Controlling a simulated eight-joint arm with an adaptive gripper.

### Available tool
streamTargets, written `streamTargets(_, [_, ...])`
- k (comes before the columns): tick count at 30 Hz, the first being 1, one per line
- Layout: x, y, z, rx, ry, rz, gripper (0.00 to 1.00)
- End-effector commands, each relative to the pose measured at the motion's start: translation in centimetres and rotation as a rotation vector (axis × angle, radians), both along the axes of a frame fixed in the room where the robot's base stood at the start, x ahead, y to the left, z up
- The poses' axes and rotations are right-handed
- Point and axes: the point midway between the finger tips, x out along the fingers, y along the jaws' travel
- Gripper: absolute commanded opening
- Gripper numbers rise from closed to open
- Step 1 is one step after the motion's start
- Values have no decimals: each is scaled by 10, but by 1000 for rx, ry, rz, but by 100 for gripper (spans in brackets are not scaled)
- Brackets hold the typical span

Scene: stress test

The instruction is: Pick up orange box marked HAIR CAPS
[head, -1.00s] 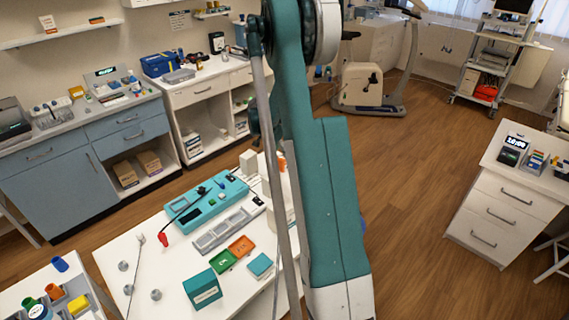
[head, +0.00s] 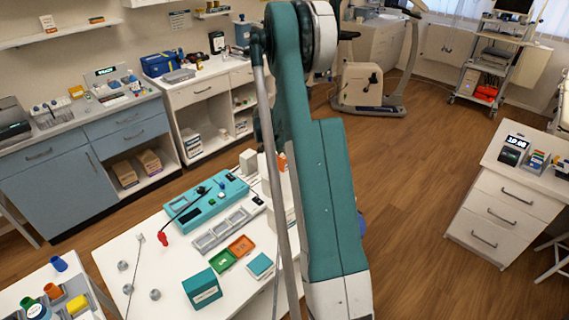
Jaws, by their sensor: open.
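A small orange item (head: 282,162) shows at the back of the white table (head: 130,262), just left of my arm and partly hidden. It may be the orange box, but I cannot read any mark on it. A shallow orange tray (head: 242,245) lies nearer the front, beside a green tray (head: 222,261). My teal arm fills the middle of the head view and covers the table's right part. My gripper is out of view.
White drawers (head: 500,200) stand at right. The wood floor between is clear.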

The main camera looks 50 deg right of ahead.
Motion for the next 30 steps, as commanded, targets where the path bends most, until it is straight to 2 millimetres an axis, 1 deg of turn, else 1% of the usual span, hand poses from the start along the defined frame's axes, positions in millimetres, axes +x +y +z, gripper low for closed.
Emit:
streamTargets(1, [0, -2, -6, 0, 0, 0, 48])
streamTargets(3, [1, -5, -11, 0, 0, 0, 48])
streamTargets(7, [0, -7, -17, 0, 0, 1, 48])
streamTargets(24, [0, -7, -17, 0, 0, 1, 48])
streamTargets(26, [0, -7, -17, 0, 0, 1, 41])
streamTargets(30, [0, -7, -17, 0, 0, 1, 23])
